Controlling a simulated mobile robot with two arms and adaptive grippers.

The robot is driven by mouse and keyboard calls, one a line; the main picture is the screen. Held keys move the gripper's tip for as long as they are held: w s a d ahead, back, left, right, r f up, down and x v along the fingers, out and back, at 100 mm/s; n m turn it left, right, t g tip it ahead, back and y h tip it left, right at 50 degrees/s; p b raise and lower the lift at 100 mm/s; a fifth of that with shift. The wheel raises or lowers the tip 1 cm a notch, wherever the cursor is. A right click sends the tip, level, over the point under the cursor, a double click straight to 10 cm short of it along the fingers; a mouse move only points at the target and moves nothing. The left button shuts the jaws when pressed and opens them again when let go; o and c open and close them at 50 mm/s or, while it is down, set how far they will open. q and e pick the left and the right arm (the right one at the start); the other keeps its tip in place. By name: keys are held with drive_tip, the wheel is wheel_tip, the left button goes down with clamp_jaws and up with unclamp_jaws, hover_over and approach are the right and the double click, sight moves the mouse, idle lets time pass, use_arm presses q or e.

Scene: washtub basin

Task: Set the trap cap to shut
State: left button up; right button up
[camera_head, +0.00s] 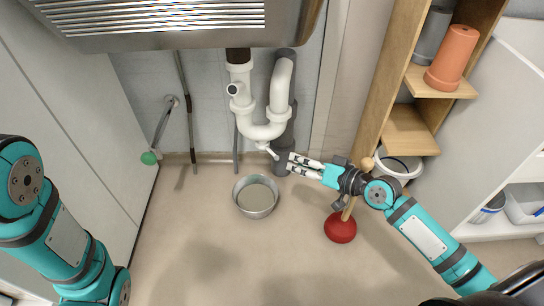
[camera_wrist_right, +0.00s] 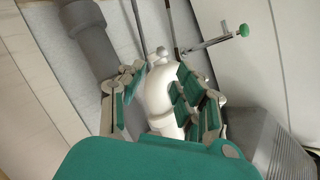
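The white trap (camera_head: 256,131) is a U-bend pipe under the basin. Its trap cap (camera_head: 267,147) is a small white fitting with a short lever at the bottom of the bend. My right gripper (camera_head: 291,162) is open and empty, just right of and slightly below the cap, apart from it in the head view. In the right wrist view the trap (camera_wrist_right: 160,88) shows between the spread fingers of the gripper (camera_wrist_right: 160,95); a small white knob (camera_wrist_right: 163,52) shows beyond it. I cannot tell the cap's exact angle. My left arm shows at the left, its gripper out of view.
A metal bowl (camera_head: 257,197) stands on the floor below the trap. A grey drain pipe (camera_head: 283,158) stands close by the right gripper. A red plunger (camera_head: 341,227) and white bucket (camera_head: 399,166) are at the right. The basin (camera_head: 170,22) hangs overhead.

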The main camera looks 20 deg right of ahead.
sight(273, 153)
drive_tip(key=b+x, duration=0.4)
drive_tip(key=x, duration=0.5)
drive_tip(key=shift+w+a+f, duration=0.1)
drive_tip(key=shift+w+f, duration=0.05)
drive_tip(key=shift+f, duration=0.1)
drive_tip(key=shift+w+a, duration=0.25)
drive_tip(key=shift+w, duration=0.1)
clamp_jaws()
